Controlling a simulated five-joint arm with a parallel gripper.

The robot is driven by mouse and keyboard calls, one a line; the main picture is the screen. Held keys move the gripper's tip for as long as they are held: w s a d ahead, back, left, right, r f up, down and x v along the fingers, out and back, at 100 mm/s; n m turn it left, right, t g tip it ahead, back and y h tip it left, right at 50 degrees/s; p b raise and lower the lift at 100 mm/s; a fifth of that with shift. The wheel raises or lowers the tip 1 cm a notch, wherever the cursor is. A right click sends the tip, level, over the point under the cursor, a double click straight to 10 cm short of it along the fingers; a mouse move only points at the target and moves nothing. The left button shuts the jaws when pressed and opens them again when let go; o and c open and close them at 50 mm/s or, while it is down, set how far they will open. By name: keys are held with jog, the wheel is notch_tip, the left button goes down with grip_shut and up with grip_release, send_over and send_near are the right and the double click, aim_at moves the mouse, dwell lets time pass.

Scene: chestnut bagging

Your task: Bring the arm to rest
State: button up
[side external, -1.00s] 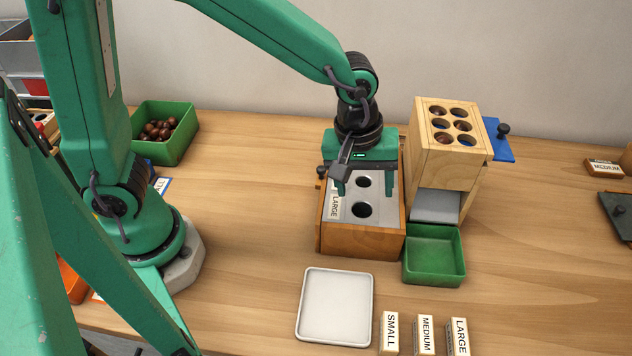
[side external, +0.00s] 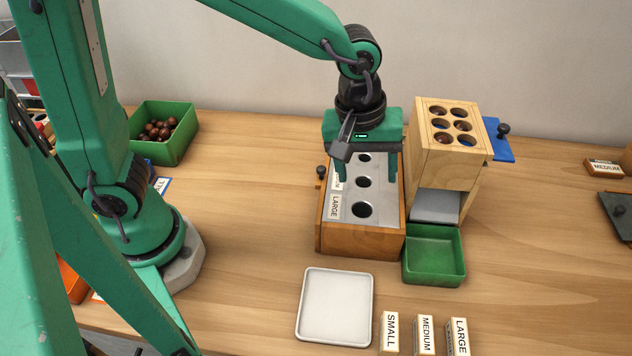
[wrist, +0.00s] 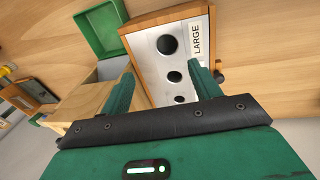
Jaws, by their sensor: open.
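My green gripper (side external: 370,175) hangs above the far part of the sizing box (side external: 362,240), a wooden box with a metal top and round holes. Its fingers are apart with nothing between them. In the wrist view my gripper (wrist: 160,80) shows its two fingers spread over the same box (wrist: 143,75), whose LARGE label is in sight. The far end of the box top is partly hidden behind my gripper.
A wooden block with several holes (side external: 447,150) stands close at right, a blue slide (side external: 500,140) sticking out. A green tray (side external: 434,255), white tray (side external: 335,307) and labelled blocks (side external: 425,335) lie in front. A green bin (side external: 165,145) holds chestnuts.

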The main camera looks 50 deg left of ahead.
jog(key=shift+a, duration=0.1)
jog(key=s+a+r+m+t, duration=0.1)
jog(key=s+a+r+m, duration=0.1)
jog(key=a, duration=0.4)
jog(key=s+a+r+m+t, duration=0.1)
jog(key=s+a+r+m, duration=0.2)
jog(key=s+a, duration=0.2)
jog(key=s+a+r+m+t+y, duration=0.1)
jog(key=s+a+r+m, duration=0.2)
jog(key=a, duration=0.4)
jog(key=shift+s+a+m+t, duration=0.3)
jog(key=shift+s+a+t, duration=0.1)
jog(key=shift+s, duration=0.2)
dwell(0.3)
